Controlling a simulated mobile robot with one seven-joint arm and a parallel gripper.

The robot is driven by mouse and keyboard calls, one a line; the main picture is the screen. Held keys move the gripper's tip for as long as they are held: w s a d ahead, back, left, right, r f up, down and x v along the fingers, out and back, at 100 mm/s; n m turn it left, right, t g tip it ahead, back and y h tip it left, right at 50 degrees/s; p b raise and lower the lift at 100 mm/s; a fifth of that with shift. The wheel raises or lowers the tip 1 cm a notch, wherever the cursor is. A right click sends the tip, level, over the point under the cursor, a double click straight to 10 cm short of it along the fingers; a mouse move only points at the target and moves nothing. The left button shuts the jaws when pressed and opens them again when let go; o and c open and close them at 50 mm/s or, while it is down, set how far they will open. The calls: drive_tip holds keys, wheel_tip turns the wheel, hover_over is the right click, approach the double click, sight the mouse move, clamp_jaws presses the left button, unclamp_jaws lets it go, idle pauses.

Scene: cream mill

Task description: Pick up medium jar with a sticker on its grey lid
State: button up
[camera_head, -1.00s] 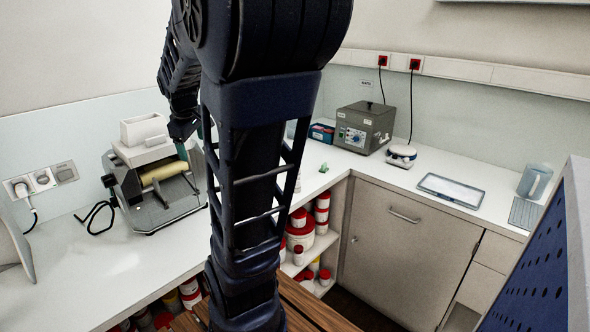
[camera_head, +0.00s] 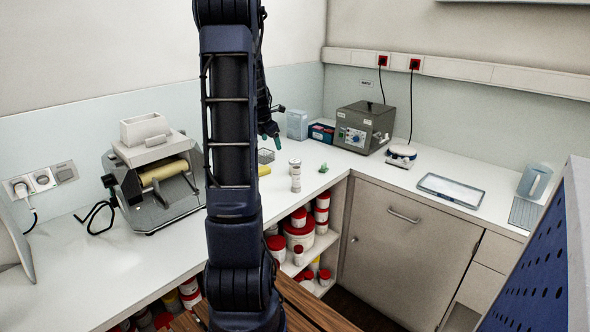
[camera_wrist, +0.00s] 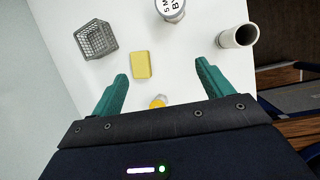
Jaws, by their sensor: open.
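In the wrist view, a jar lid (camera_wrist: 172,8) with a pale lettered sticker and a grey rim shows at the top edge, partly cut off. In the head view, a whitish jar or stack of jars (camera_head: 295,176) with grey bands stands on the counter. My gripper (camera_wrist: 161,72) is open and empty, with the sticker lid beyond the gap between its teal fingers. In the head view my gripper (camera_head: 270,130) is above the counter, left of the stack.
A yellow block (camera_wrist: 140,64) and a grey wire basket (camera_wrist: 96,40) lie near the fingers. A roller mill (camera_head: 155,180) is at left, a grey device (camera_head: 364,127) at back.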

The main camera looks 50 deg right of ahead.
sight(295, 161)
drive_tip(key=d+f+n, duration=0.1)
drive_tip(key=d+f, duration=0.3)
drive_tip(key=f, duration=0.1)
drive_tip(key=s+d+f, duration=0.1)
drive_tip(key=d+f, duration=0.3)
drive_tip(key=f, duration=0.1)
drive_tip(key=s+d+f+n, duration=0.1)
drive_tip(key=d+f, duration=0.4)
drive_tip(key=shift+s+f+n+g, duration=0.2)
drive_tip(key=shift+s+n+g, duration=0.05)
drive_tip(key=shift+n+g, duration=0.05)
drive_tip(key=c, duration=1.1)
